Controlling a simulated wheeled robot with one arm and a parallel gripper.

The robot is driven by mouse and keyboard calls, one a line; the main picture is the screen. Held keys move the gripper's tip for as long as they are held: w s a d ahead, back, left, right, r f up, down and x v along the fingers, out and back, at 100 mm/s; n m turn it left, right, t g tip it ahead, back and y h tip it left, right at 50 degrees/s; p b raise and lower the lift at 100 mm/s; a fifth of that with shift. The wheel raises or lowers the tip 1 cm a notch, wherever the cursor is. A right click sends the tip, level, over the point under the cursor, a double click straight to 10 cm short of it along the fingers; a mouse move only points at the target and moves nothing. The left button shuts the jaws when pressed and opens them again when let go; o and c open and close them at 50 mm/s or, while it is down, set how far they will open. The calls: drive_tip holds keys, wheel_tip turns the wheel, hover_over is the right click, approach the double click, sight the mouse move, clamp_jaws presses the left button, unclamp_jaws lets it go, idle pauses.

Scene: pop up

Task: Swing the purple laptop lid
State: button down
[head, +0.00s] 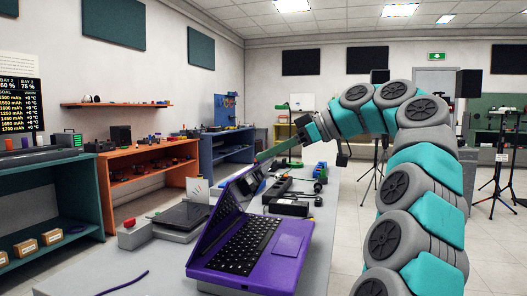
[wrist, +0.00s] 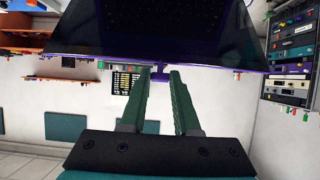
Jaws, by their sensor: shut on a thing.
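The purple laptop (head: 270,262) stands open on the grey table, its black keyboard facing up. Its lid (head: 222,217) is raised and leans, seen nearly edge-on in the head view. In the wrist view, the dark lid (wrist: 105,35) with its purple edge spans the top. My gripper (head: 262,157) comes in from the right, at the upper end of the lid. The exact contact is small in the head view.
The grey table (head: 315,225) holds a black flat device (head: 183,214) left of the laptop and several black tools (head: 288,205) behind it. A red-topped grey box (head: 133,234) stands at the left edge. Shelves (head: 150,175) line the left wall.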

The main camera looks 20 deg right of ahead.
drive_tip(key=s+d+f+b, duration=0.1)
drive_tip(key=s+d+f, duration=0.2)
drive_tip(key=d, duration=0.1)
drive_tip(key=shift+s+d+f+b, duration=0.15)
drive_tip(key=shift+d+f+b, duration=0.2)
drive_tip(key=shift+f, duration=0.05)
idle(0.5)
drive_tip(key=s+d+f+b, duration=0.2)
drive_tip(key=d+f, duration=0.1)
drive_tip(key=f, duration=0.2)
drive_tip(key=shift+s+d+b, duration=0.2)
drive_tip(key=shift+s+b, duration=0.1)
drive_tip(key=shift+b, duration=0.1)
idle(0.5)
drive_tip(key=shift+f, duration=0.1)
wheel_tip(320, 180, down, 6)
drive_tip(key=s+d+b, duration=0.1)
drive_tip(key=d+b, duration=0.1)
drive_tip(key=b, duration=0.2)
drive_tip(key=shift+s+f, duration=0.15)
drive_tip(key=shift+s, duration=0.1)
idle(0.3)
